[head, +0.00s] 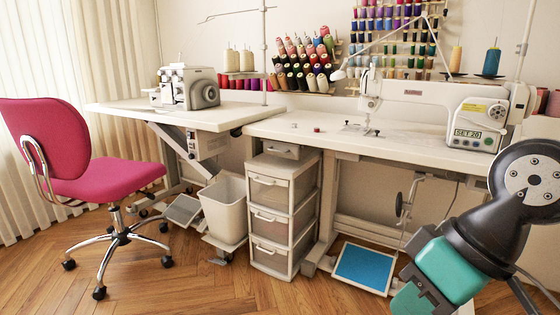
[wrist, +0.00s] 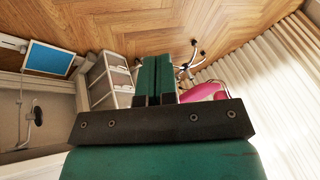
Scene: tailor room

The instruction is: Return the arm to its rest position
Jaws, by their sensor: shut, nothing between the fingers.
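My gripper (wrist: 156,62) shows in the wrist view as two dark green fingers side by side, pressed together with nothing between them. It hangs over open room, and no object touches it there. In the head view my black and teal arm is at the lower right, in front of the sewing table (head: 330,132). It appears folded down near the picture's edge, and its fingertips cannot be made out there.
A pink chair (head: 92,150) stands at left on the wooden floor (head: 190,285). A drawer unit (head: 284,210), a white bin (head: 224,210) and a blue pedal (head: 364,268) are under the tables. A sewing machine (head: 430,95) stands behind my arm. Floor in front is clear.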

